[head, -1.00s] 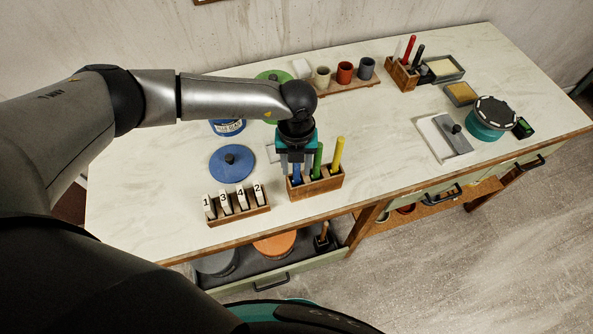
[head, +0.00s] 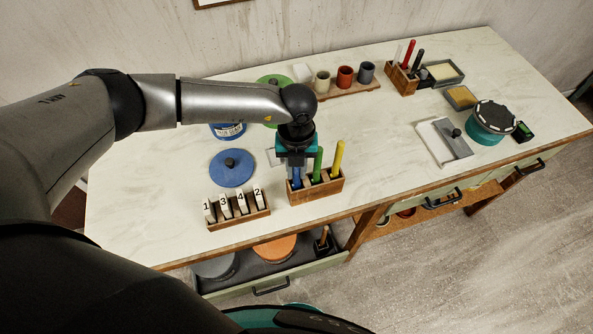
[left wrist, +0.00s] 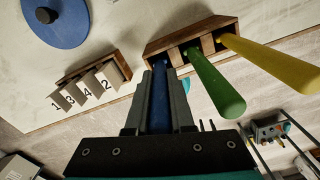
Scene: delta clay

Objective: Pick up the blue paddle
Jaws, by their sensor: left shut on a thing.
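The blue paddle (head: 296,182) stands upright in the left slot of a wooden holder (head: 318,193), with a green paddle (head: 318,163) and a yellow paddle (head: 338,158) beside it. My left gripper (head: 295,166) reaches down from above and is shut on the blue paddle's upper part. In the left wrist view the blue paddle (left wrist: 158,100) lies between both fingers, its lower end at the holder (left wrist: 190,38). The green paddle (left wrist: 215,82) is close to the right finger. My right gripper is not in view.
A rack of numbered tags (head: 238,212) and a blue lid (head: 232,167) are left of the holder. Cups stand on a board (head: 348,89) behind. An open drawer (head: 270,276) lies below the front edge.

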